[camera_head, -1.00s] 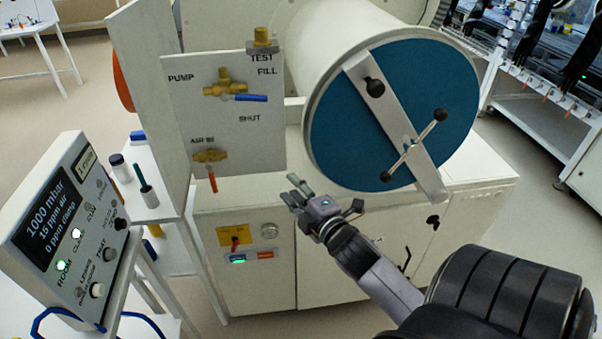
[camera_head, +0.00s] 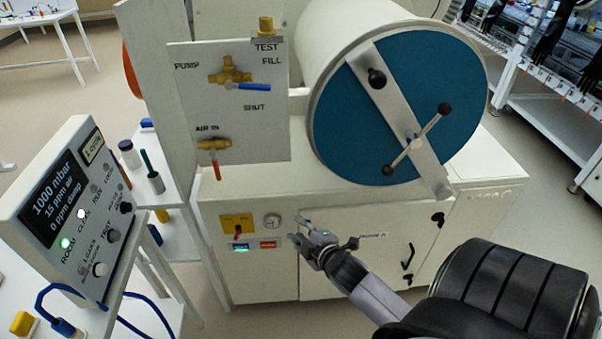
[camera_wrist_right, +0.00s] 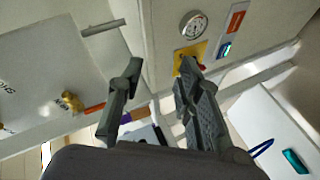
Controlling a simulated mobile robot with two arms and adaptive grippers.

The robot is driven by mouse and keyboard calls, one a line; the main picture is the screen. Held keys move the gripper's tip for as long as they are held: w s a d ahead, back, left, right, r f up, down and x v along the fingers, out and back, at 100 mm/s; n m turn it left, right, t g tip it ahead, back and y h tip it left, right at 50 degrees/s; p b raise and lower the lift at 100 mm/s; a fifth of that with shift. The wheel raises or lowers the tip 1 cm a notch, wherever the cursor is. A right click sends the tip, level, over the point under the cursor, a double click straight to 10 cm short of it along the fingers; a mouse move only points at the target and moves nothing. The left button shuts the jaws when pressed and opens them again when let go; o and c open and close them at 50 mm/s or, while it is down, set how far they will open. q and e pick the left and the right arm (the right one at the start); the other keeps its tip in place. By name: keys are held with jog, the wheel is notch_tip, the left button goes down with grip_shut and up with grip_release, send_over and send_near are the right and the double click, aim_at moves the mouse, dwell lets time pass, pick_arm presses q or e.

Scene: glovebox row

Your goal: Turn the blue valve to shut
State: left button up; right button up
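The blue valve is a brass fitting with a blue lever handle (camera_head: 252,87) on the white upright panel (camera_head: 188,70). Its handle points right, between the FILL label above and the SHUT label below; PUMP is at the left. My right gripper (camera_head: 297,229) is open and empty, below and right of the panel, before the cabinet front. The right wrist view shows its two fingers apart (camera_wrist_right: 152,62) with nothing between them. The blue handle does not show in that view. My left gripper is not in view.
A red-handled valve (camera_head: 215,160) marked AIR IN sits lower on the panel. A large cylinder's blue door (camera_head: 350,115) with a clamp bar stands right of the panel. A display box (camera_head: 60,200) is at the left. The white ledge (camera_head: 265,185) below the panel is clear.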

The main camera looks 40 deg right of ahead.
aim_at(248, 86)
jog(key=shift+f, duration=0.2)
